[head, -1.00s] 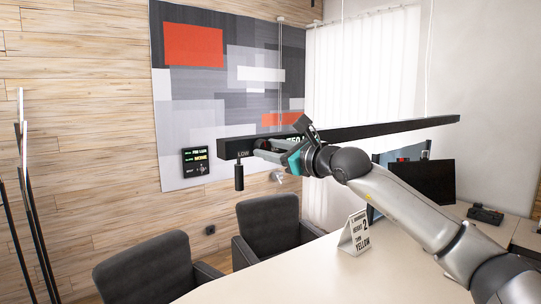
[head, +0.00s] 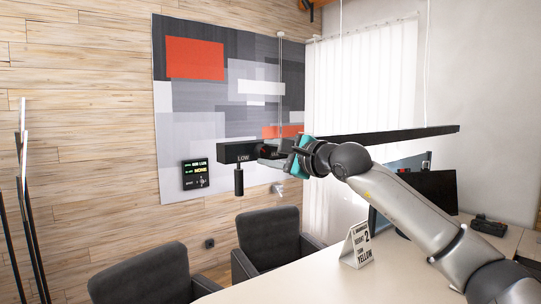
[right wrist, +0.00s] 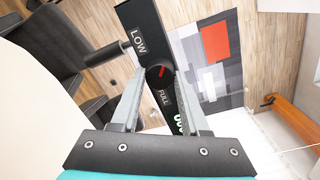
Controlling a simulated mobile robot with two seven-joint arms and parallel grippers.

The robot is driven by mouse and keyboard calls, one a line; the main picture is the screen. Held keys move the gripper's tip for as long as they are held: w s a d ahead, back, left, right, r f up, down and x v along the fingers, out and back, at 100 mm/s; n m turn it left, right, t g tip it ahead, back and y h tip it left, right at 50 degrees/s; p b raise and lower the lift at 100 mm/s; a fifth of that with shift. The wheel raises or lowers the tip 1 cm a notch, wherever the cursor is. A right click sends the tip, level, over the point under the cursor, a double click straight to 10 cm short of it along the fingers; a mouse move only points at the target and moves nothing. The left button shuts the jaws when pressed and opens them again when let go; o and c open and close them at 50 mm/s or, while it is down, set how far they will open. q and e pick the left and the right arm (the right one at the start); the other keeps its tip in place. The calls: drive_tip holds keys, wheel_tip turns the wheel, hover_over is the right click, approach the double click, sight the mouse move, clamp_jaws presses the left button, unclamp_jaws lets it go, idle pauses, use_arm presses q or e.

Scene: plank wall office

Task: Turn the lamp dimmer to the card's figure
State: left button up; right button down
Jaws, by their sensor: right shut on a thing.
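A black bar lamp (head: 400,136) hangs level above the table, with a LOW label at its left end. The right wrist view shows its round dark dimmer knob (right wrist: 158,77) with a red mark, between the LOW label (right wrist: 138,41) and the FULL label (right wrist: 163,97). My right gripper (right wrist: 157,74) is shut on this knob, one finger on each side. In the head view my right gripper (head: 270,152) hides the knob. The white card (head: 356,245) stands on the table; the figure 2 and YELLOW are legible. My left gripper is out of view.
A black handle (head: 239,181) hangs under the lamp's left end. A dark panel (head: 195,174) on the wall picture shows green and yellow text. Two grey chairs (head: 268,240) stand at the table (head: 300,282). A monitor (head: 437,190) stands at the right.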

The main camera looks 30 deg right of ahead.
idle(0.5)
drive_tip(key=shift+c, duration=2)
unclamp_jaws()
drive_tip(key=s+d+b, duration=0.1)
drive_tip(key=s+b, duration=1.1)
drive_tip(key=s, duration=0.3)
drive_tip(key=shift+d+r, duration=0.3)
drive_tip(key=shift+r, duration=0.05)
